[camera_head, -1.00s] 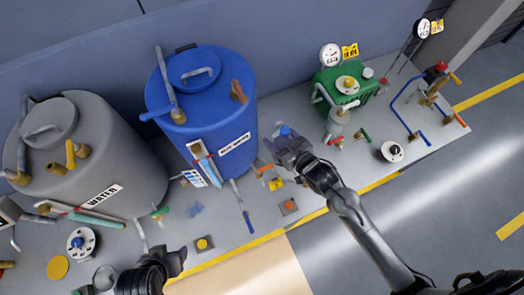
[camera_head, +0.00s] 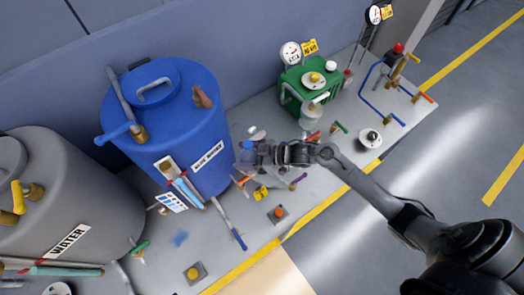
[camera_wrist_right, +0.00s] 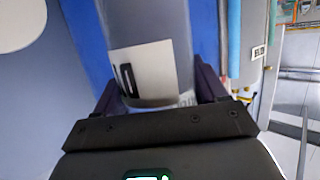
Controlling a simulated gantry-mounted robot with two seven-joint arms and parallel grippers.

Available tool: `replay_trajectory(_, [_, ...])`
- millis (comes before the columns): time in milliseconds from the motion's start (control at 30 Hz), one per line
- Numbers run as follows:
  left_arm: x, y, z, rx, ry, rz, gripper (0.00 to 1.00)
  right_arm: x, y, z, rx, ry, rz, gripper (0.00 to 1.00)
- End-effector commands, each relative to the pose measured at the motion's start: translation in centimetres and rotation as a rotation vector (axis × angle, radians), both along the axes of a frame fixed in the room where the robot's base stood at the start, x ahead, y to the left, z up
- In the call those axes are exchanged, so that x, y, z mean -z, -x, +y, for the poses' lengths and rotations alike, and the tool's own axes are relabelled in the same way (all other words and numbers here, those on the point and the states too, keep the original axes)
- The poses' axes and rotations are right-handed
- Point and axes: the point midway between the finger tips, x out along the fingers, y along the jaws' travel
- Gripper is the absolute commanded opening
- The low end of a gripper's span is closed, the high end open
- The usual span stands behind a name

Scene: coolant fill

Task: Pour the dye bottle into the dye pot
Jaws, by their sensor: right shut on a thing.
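My right gripper (camera_head: 265,153) is shut on a bottle (camera_head: 247,152) with a bluish top, beside the right side of the blue tank and pointing left. In the right wrist view the bottle (camera_wrist_right: 148,25) is grey and see-through with a white label (camera_wrist_right: 145,72), and stands between the two dark fingers (camera_wrist_right: 158,95). Its contents and mouth cannot be made out. No vessel is clearly marked as the dye pot; a small clear jar (camera_head: 311,112) stands in front of the green box, but I cannot tell whether it is the pot. My left gripper is out of view.
A large blue tank (camera_head: 170,95) stands left of the gripper, with a grey water tank (camera_head: 75,190) further left. A green box (camera_head: 301,87) with a gauge (camera_head: 291,53) is behind right. Several small valves and a round white fitting (camera_head: 370,139) crowd the bench (camera_head: 290,235).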

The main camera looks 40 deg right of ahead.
Motion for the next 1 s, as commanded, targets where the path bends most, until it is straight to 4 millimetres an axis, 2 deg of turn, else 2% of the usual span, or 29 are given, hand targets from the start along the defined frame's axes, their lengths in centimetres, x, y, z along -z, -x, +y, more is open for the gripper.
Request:
replay_trajectory(533, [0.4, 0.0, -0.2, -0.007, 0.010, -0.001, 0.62, -0.8, -0.5, -0.7, 0.002, -0.160, 0.086, 0.22])
replay_trajectory(867, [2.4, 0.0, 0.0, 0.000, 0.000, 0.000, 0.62, 0.4, -0.7, -1.0, 0.001, -0.304, 0.169, 0.22])
replay_trajectory(1000, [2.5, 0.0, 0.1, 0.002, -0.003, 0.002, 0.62, -0.2, -0.8, -1.2, 0.001, -0.365, 0.203, 0.22])
